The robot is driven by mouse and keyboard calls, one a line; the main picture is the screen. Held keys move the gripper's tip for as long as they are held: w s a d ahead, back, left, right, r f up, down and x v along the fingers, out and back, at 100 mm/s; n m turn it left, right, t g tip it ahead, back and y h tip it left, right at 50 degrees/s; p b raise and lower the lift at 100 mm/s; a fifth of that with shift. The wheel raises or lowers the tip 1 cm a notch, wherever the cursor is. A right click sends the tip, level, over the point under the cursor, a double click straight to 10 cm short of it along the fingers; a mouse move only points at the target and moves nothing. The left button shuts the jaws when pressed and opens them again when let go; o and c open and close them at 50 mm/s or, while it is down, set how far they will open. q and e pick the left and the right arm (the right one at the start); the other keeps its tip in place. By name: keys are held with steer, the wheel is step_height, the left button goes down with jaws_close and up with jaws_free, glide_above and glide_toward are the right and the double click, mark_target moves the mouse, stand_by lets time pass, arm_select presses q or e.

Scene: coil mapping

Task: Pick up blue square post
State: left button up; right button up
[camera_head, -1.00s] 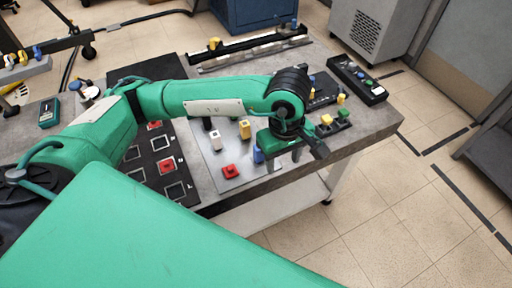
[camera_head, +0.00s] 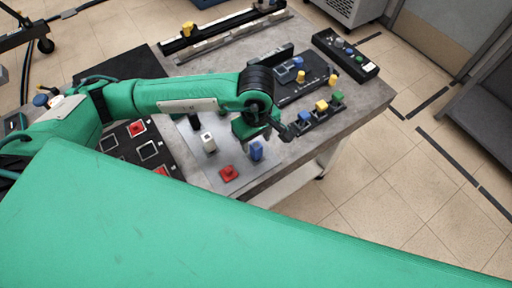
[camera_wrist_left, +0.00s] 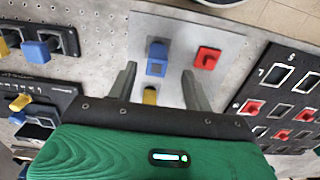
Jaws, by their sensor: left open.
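The blue square post (camera_head: 256,151) stands on the light grey plate beside my left gripper (camera_head: 258,133) in the head view. In the wrist view the blue post (camera_wrist_left: 157,58) shows between and slightly beyond the fingertips of my left gripper (camera_wrist_left: 158,70). The jaws are open and not closed on it. A yellow post (camera_wrist_left: 149,97) shows nearer the palm, between the fingers. My right gripper is not in view.
A red post (camera_head: 228,173) and a white post (camera_head: 208,143) share the plate (camera_head: 205,178). A black board with red pieces (camera_head: 150,150) lies to the left. A black strip with coloured blocks (camera_head: 321,108) lies right of my gripper.

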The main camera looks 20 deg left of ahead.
mark_target(256, 145)
arm_select(q)
steer(key=shift+w+a+f, duration=0.1)
steer(key=shift+a+f, duration=0.05)
steer(key=shift+f, duration=0.6)
steer(key=shift+f+p, duration=0.25)
steer(key=shift+p, duration=0.05)
steer(key=f+p, duration=0.1)
steer(key=f, duration=0.2)
steer(key=shift+w+f+p, duration=0.2)
steer(key=shift+f+p, duration=0.05)
steer(key=shift+p, duration=0.15)
steer(key=shift+f, duration=0.6)
steer(key=c, duration=1.1)
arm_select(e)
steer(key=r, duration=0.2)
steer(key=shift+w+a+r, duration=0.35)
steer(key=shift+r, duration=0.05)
arm_select(q)
steer(key=shift+r, duration=0.1)
